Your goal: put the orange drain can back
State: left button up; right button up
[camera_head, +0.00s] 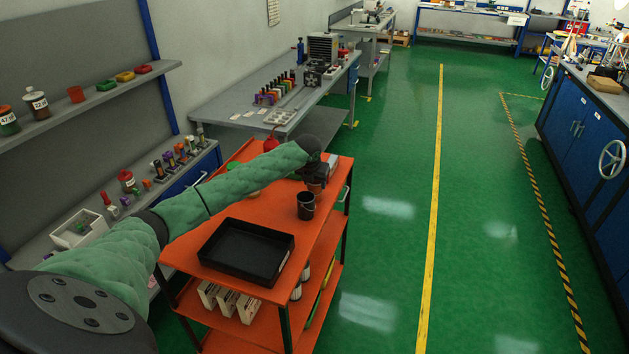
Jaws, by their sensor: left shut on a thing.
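My left arm, in a green sleeve, reaches over the orange cart. My left gripper (314,175) is at the cart's far right part, pointing down and shut on a small orange-brown can that looks like the orange drain can (315,187). The gripper hides most of the can, and I cannot tell whether it touches the cart top. A black bucket (306,206) stands just in front of it. My right gripper is not in view.
The orange cart (195,238) carries a black tray (245,252) at its near end and a red bottle (271,141) at its far end. A grey bench (222,108) stands behind. The green floor at right is clear.

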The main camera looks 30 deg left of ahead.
pick_arm(q)
jog(key=o, duration=1)
jog(key=shift+o, duration=0.3)
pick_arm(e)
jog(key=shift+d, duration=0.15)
pick_arm(q)
jog(key=shift+s+r, duration=0.1)
jog(key=shift+r, duration=0.15)
jog(key=b+v, duration=0.4)
jog(key=v, duration=0.7)
jog(key=shift+r, duration=0.3)
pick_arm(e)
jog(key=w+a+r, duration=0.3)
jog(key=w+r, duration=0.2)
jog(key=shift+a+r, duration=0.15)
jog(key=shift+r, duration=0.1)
pick_arm(q)
jog(key=shift+d, duration=0.1)
